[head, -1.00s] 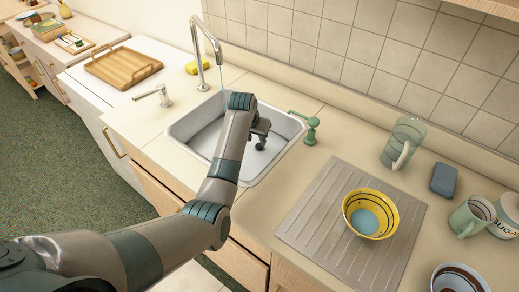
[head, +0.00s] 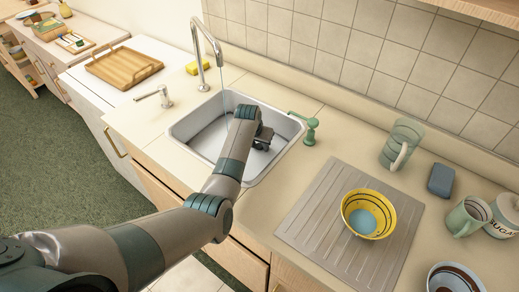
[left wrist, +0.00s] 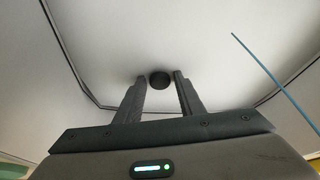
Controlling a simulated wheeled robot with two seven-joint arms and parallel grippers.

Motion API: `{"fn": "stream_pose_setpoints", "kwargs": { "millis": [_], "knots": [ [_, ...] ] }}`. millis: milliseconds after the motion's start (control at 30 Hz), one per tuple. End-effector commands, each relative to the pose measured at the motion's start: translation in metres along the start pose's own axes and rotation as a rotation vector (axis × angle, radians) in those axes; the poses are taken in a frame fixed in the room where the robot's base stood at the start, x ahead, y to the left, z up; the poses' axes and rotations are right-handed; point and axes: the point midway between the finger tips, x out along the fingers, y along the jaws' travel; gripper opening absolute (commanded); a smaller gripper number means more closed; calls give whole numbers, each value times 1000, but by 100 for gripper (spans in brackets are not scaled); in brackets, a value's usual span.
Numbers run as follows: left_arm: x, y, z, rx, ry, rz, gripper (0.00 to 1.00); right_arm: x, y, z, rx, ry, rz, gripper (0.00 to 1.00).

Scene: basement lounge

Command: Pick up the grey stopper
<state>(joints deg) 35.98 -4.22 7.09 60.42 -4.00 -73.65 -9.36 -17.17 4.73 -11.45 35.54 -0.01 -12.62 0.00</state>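The sink basin (head: 195,128) is in the middle of the head view. My left gripper (head: 262,143) is down inside it, and my arm hides part of the basin. In the left wrist view my left gripper (left wrist: 160,86) is open, with a finger on each side. A small dark round thing (left wrist: 160,79) shows on the pale sink surface between the fingertips. It looks like the grey stopper, but I cannot tell it for certain from a drain hole. Nothing is seen held. The stopper is hidden in the head view. My right gripper is not in view.
A thin stream of water (left wrist: 275,83) runs from the tap (head: 217,45) into the sink. A green soap pump (head: 311,132) stands at the sink's right edge. A yellow bowl (head: 369,213) sits on the draining mat (head: 310,235).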

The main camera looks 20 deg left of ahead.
Motion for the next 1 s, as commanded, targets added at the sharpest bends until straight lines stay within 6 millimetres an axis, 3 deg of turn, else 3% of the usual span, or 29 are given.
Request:
{"fn": "stream_pose_setpoints", "kwargs": {
  "millis": [167,300,333,733,1000],
  "knots": [
    [0,0,0,0,0,0,35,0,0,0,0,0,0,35],
    [0,0,0,0,0,0,4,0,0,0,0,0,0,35],
    [0,0,0,0,0,0,2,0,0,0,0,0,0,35],
    [-4,0,-2,0,2,0,2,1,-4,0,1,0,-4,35],
    [-34,0,-16,1,6,-1,2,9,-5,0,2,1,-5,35]
  ]
}}
